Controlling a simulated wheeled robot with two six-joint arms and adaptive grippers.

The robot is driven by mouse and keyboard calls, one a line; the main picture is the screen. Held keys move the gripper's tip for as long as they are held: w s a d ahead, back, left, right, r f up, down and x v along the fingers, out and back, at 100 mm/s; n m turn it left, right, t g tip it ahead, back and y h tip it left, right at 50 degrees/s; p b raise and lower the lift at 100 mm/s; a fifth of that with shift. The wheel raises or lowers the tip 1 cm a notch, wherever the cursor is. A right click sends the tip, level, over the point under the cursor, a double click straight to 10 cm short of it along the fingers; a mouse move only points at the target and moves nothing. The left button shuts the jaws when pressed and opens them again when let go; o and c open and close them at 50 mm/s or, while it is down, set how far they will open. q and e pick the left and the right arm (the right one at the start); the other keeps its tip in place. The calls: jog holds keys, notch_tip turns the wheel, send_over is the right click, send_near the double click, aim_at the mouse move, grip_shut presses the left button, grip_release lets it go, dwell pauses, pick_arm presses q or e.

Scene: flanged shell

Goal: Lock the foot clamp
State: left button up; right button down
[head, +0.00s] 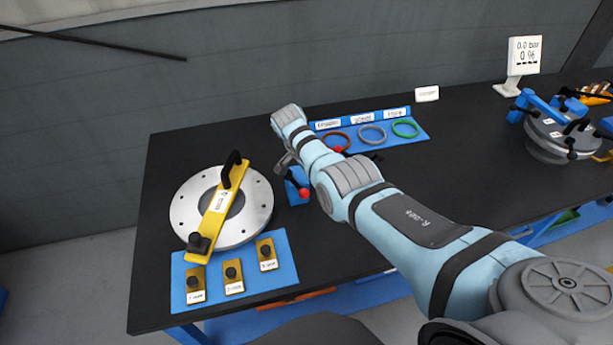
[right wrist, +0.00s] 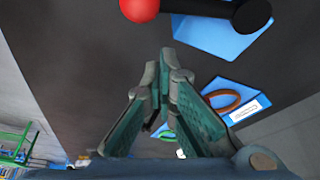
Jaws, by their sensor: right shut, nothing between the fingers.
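The flanged shell is not plain near my gripper. A blue clamp-like block (head: 294,187) with a red ball knob (head: 304,194) stands on the black table, partly hidden by my right arm. Its role as the foot clamp cannot be confirmed. My right gripper (head: 287,161) is partly hidden beside it. In the right wrist view, my right gripper (right wrist: 165,62) is shut and empty. A red ball (right wrist: 139,8) and a black bar end (right wrist: 251,15) lie beyond its tips over a blue base (right wrist: 215,38), apart from the fingers. My left gripper is not in view.
A silver flange disc (head: 184,211) carries a yellow bar (head: 207,226). A blue mat (head: 268,287) holds three yellow pieces. Coloured rings lie on a blue tray (head: 418,133) behind my arm. A clamped grey vessel (head: 550,150) stands at the right.

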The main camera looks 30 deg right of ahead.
jog(key=d+p+v, duration=0.1)
jog(key=p+v, duration=0.2)
jog(key=v, duration=0.6)
jog(key=shift+r, duration=0.6)
jog(key=shift+w, duration=0.15)
